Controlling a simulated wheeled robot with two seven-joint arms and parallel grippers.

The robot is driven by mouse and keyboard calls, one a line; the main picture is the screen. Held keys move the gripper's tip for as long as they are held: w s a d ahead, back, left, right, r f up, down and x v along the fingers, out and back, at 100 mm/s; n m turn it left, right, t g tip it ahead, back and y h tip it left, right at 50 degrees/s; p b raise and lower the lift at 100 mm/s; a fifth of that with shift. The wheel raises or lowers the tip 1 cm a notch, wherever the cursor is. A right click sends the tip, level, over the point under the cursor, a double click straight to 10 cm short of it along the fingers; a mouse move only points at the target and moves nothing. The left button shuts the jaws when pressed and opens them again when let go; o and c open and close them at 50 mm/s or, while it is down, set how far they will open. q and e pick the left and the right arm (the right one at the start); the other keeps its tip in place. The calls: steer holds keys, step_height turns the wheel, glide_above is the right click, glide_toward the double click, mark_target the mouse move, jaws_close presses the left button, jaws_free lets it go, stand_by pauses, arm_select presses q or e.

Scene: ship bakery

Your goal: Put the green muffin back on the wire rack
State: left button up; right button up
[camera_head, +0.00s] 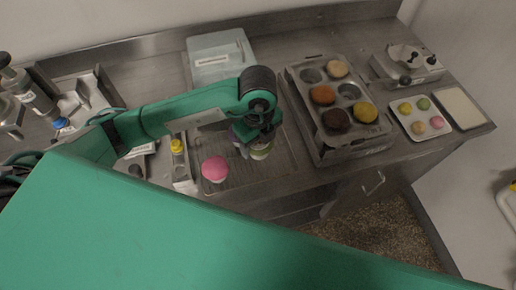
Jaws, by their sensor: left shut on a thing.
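The wire rack (289,158) lies flat on the steel counter under the gripper. I cannot tell whether the green muffin touches the rack. A pink muffin (214,168) stands at the left part of the rack, to the left of my gripper. My wrist hides part of the rack. My right gripper is out of view.
A muffin tin (336,83) with several brown, orange and yellow muffins stands right of the rack. A tray of small coloured rounds (420,117) and a pale tray (459,107) lie farther right. A translucent box (213,61) is behind. A yellow-capped bottle (177,147) stands left.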

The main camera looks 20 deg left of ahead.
mark_target(258, 152)
arm_select(q)
step_height(258, 152, down, 4)
steer(key=shift+f+p, duration=0.1)
steer(key=shift+p, duration=0.35)
steer(key=shift+f, duration=0.2)
steer(key=shift+f, duration=0.25)
steer(key=o, duration=0.8)
steer(key=shift+r, duration=0.1)
steer(key=shift+c, duration=0.2)
